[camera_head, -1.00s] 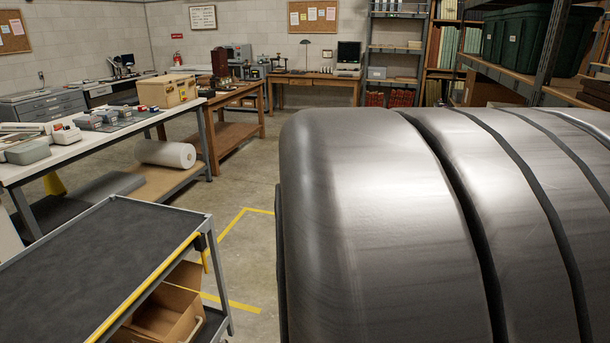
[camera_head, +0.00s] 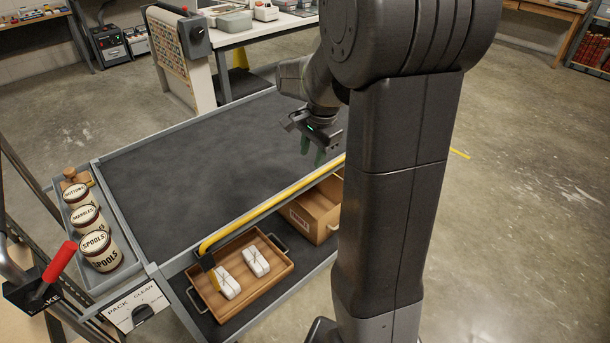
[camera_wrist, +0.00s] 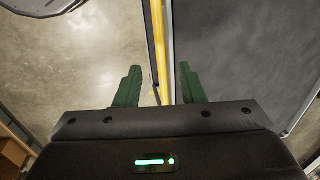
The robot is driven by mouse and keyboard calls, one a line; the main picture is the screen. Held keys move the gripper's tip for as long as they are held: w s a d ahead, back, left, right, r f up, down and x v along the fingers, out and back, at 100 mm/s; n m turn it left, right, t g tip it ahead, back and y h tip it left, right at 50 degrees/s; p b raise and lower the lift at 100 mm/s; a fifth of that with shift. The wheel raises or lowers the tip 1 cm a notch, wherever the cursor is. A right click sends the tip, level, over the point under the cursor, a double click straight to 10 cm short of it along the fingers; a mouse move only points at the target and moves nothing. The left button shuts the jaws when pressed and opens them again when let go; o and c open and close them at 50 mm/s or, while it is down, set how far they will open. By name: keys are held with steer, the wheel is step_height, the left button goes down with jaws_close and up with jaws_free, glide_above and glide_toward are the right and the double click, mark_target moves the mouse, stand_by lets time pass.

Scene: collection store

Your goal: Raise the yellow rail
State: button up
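The yellow rail (camera_head: 275,200) runs along the near long side of the dark-topped cart (camera_head: 200,165). Its left end bends down by the cart's corner, above the lower shelf. In the wrist view the rail (camera_wrist: 157,45) passes between the two spread fingers of my gripper (camera_wrist: 158,85). The fingers are apart and neither visibly touches the rail. I cannot tell how far the rail is below the fingertips. My arm hides the rail's far right end in the head view.
The lower shelf holds a wooden tray (camera_head: 284,283) with two white bundles and a cardboard box (camera_head: 312,215). Labelled jars (camera_head: 95,246) and a red-handled lever (camera_head: 55,265) are at the cart's left end. The cart top is empty. Open floor lies to the right.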

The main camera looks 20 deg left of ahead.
mark_target(307, 179)
steer(key=f, duration=0.3)
steer(key=a+f, duration=0.1)
steer(key=f, duration=0.4)
steer(key=shift+w+a+f, duration=0.3)
steer(key=shift+f, duration=0.1)
jaws_close()
